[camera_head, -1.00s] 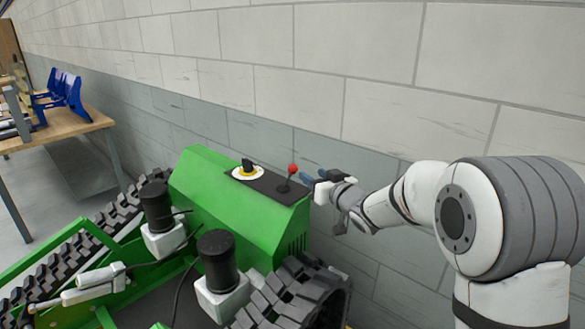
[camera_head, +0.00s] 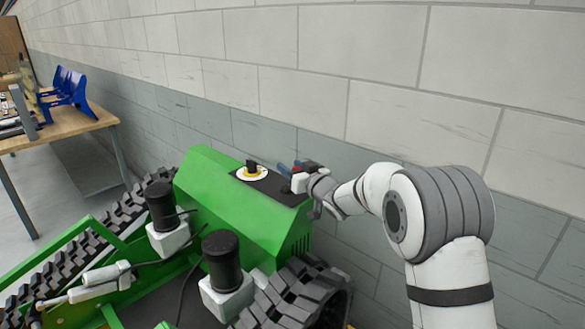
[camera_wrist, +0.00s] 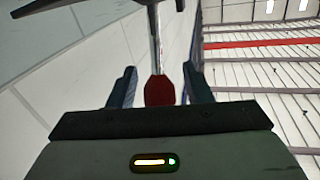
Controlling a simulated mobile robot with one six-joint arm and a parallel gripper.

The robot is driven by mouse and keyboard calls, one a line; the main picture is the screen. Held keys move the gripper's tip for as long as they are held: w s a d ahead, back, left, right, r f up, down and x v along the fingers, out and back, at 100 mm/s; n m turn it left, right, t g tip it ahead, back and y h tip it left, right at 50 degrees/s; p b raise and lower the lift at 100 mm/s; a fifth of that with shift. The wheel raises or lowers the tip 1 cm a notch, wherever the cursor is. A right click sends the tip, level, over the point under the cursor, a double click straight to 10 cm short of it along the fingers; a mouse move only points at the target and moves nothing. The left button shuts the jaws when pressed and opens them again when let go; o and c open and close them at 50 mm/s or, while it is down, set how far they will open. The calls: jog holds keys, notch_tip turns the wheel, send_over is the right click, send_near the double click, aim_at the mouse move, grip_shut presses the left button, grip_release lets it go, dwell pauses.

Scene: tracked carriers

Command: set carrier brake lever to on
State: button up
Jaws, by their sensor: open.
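The brake lever has a red knob (camera_wrist: 159,90) on a thin metal shaft. In the wrist view the knob sits between the two fingers of my gripper (camera_wrist: 160,82), with gaps on both sides. My gripper is open around the knob and not closed on it. In the head view my gripper (camera_head: 286,169) is over the right end of the dark panel (camera_head: 268,183) on the green carrier (camera_head: 225,195). There it hides most of the lever, so its tilt is hard to tell.
A black rotary knob on a yellow and white disc (camera_head: 252,172) is left of the lever. Black motors (camera_head: 221,255) and rubber tracks (camera_head: 290,300) lie in front. A block wall (camera_head: 380,90) stands close behind. A wooden table (camera_head: 65,130) with blue parts is at far left.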

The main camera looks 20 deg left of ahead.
jog(key=shift+c, duration=0.5)
grip_shut()
jog(key=shift+s+r, duration=0.1)
